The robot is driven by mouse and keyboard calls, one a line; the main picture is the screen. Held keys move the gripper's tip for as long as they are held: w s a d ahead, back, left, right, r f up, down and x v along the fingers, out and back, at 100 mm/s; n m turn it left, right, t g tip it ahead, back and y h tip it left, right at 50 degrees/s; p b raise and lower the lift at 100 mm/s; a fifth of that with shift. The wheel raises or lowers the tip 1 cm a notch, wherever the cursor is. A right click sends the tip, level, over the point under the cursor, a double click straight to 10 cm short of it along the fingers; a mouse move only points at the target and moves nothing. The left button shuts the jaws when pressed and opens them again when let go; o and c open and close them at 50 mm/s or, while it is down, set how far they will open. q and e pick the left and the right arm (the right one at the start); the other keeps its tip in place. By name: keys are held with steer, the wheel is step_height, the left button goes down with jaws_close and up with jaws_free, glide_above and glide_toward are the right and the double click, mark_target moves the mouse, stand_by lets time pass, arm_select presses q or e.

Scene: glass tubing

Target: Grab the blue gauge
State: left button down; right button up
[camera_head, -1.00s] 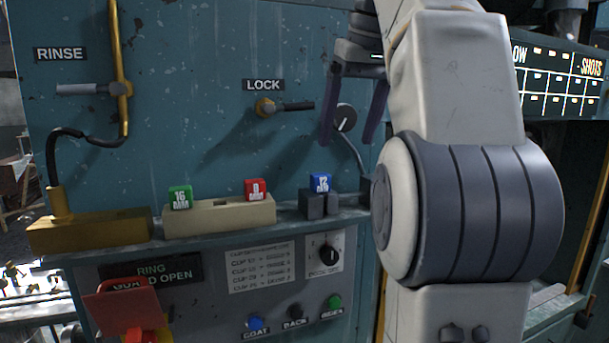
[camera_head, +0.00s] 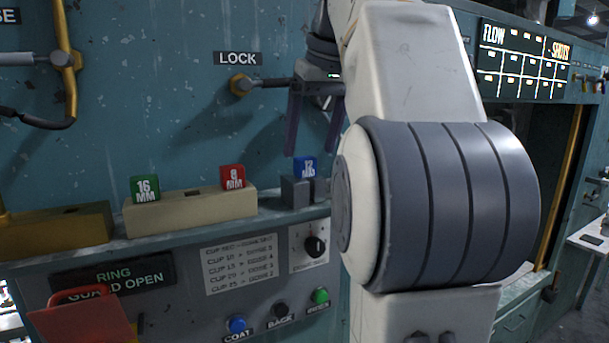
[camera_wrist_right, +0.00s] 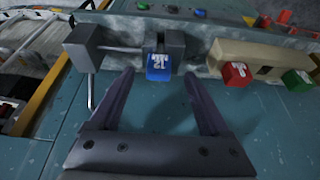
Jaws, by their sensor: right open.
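The blue gauge (camera_head: 305,167) is a small block with white lettering. It stands in a dark grey holder (camera_head: 297,192) on the ledge, right of the cream rack. My right gripper (camera_head: 312,152) is open and empty above the gauge, fingers pointing down. In the right wrist view the blue gauge (camera_wrist_right: 159,67) lies beyond and between the two spread fingertips (camera_wrist_right: 158,74), apart from them. My left gripper is not in view.
A cream rack (camera_head: 190,212) holds a green 16 mm gauge (camera_head: 145,189) and a red gauge (camera_head: 232,177), with an empty slot between. The LOCK lever (camera_head: 265,83) sticks out of the wall beside my right gripper. A dial (camera_head: 315,246) and buttons are below the ledge.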

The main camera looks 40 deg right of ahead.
mark_target(309, 162)
steer(key=x, duration=0.3)
steer(key=shift+f, duration=0.15)
steer(key=shift+s, duration=0.1)
jaws_close()
